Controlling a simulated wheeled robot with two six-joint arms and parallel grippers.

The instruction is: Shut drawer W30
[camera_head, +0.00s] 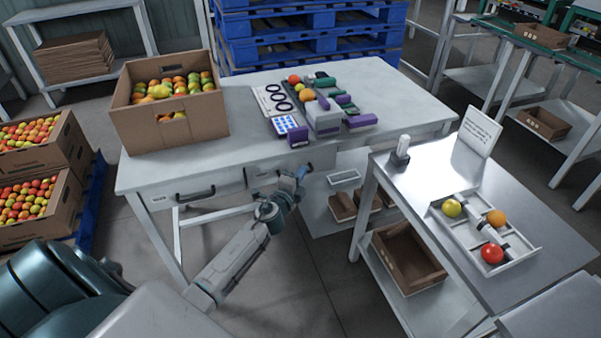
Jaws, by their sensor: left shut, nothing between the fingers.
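A white worktable (235,130) has drawers along its front edge. The left drawer (170,197) has a dark bar handle and a small label too small to read; its front looks flush with the table. Another drawer front (259,174) lies to its right, partly hidden behind my left gripper. I cannot tell which is W30, or whether the right one stands slightly out. My left gripper (303,172) is shut and empty, close in front of the right drawer front; contact cannot be made out. My right gripper is not in view.
A metal side table (410,190) with a divided tray (520,254) stands close on the right. Tomato crates (72,205) stand at the left.

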